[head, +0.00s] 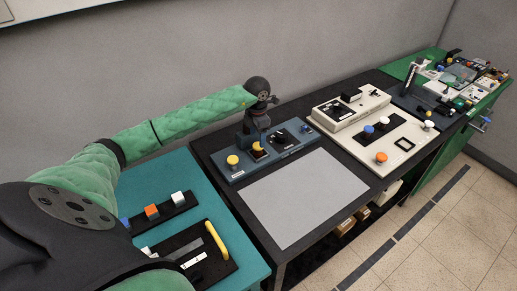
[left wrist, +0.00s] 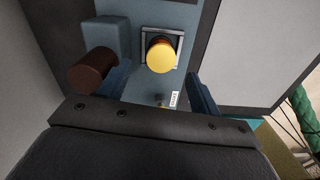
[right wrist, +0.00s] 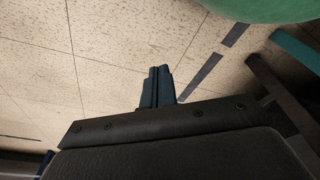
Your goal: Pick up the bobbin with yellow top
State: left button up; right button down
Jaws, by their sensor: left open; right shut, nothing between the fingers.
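A bobbin with a round yellow top (left wrist: 161,56) stands in a square dark-framed seat on a blue-grey board in the left wrist view. It shows just beyond the fingertips of my left gripper (left wrist: 160,82), roughly centred between them; nothing is held. In the head view my left gripper (head: 256,133) is over the blue-grey board (head: 290,152), above a yellow-topped piece (head: 258,152) in a square frame. Another round yellow top (head: 232,160) stands to its left. My right gripper (right wrist: 158,86) is shut and empty over the tiled floor, outside the head view.
A brown cylinder (left wrist: 92,70) and a blue-grey block (left wrist: 103,38) stand close by my left finger. A grey mat (head: 300,198) lies bare in front of the board. A white panel (head: 378,140) with knobs is to the right. A teal table (head: 150,178) is at left.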

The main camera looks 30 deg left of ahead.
aim_at(258, 145)
pick_arm(q)
jog(key=shift+a+f, duration=0.15)
jog(key=shift+f, duration=0.05)
jog(key=f+p, duration=0.3)
jog(key=shift+d+f, duration=0.1)
jog(key=shift+d, duration=0.15)
jog(key=shift+f, duration=0.45)
pick_arm(e)
jog(key=s+d+f, duration=0.2)
jog(key=s+f, duration=0.2)
jog(key=s, duration=0.1)
jog(key=shift+f, duration=0.2)
pick_arm(q)
jog(key=shift+c, duration=0.2)
pick_arm(e)
jog(key=shift+d, duration=0.1)
pick_arm(q)
jog(key=c, duration=1)
jog(key=shift+c, duration=0.6)
pick_arm(e)
jog(key=shift+d, duration=0.1)
jog(key=shift+f, duration=0.1)
